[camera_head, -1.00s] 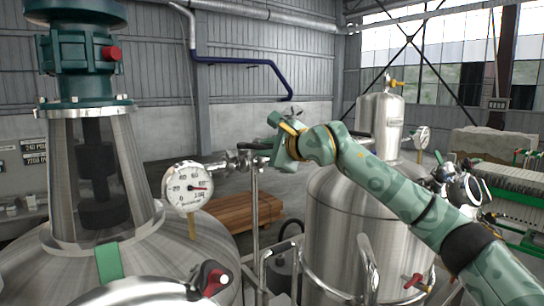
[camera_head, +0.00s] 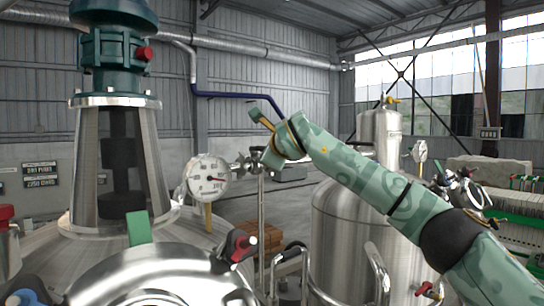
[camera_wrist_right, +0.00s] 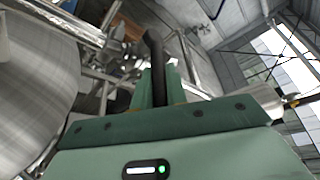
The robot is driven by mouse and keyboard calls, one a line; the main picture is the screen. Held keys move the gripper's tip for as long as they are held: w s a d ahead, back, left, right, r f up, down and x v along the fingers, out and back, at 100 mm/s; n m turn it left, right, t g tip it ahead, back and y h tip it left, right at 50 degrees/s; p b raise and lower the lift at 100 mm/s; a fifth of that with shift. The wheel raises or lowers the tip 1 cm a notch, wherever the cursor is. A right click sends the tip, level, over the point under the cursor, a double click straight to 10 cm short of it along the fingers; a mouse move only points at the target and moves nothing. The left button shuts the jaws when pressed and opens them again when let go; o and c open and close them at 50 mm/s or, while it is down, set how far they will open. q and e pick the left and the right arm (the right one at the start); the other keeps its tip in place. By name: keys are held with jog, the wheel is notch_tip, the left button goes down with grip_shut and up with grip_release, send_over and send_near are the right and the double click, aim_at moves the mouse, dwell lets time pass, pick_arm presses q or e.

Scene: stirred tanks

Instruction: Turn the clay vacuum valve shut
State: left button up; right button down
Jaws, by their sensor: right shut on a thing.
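The vacuum valve is a small metal fitting (camera_head: 246,166) on the thin pipe to the right of the round gauge in the head view. In the right wrist view its dark, bent lever handle (camera_wrist_right: 153,46) rises between the green fingers of my right gripper (camera_wrist_right: 159,88), which is shut on it. The handle looks dark there; a clay colour is hard to make out. In the head view my right gripper (camera_head: 270,157) is at the valve, and its body hides most of the handle. My left gripper is not in view.
A white dial gauge (camera_head: 208,178) stands just left of the valve. A steel tank (camera_head: 340,240) stands below my right arm. A red-knobbed valve (camera_head: 240,246) and a domed lid (camera_head: 160,275) are in front. Wooden boards (camera_head: 262,238) lie behind.

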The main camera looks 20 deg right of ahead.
jog(key=shift+r, duration=0.1)
jog(key=c, duration=1.8)
grip_release()
jog(key=shift+o, duration=0.5)
jog(key=shift+a, duration=0.15)
jog(key=shift+s, duration=0.3)
jog(key=b+v, duration=0.5)
jog(key=v, duration=1)
jog(key=shift+s, duration=0.35)
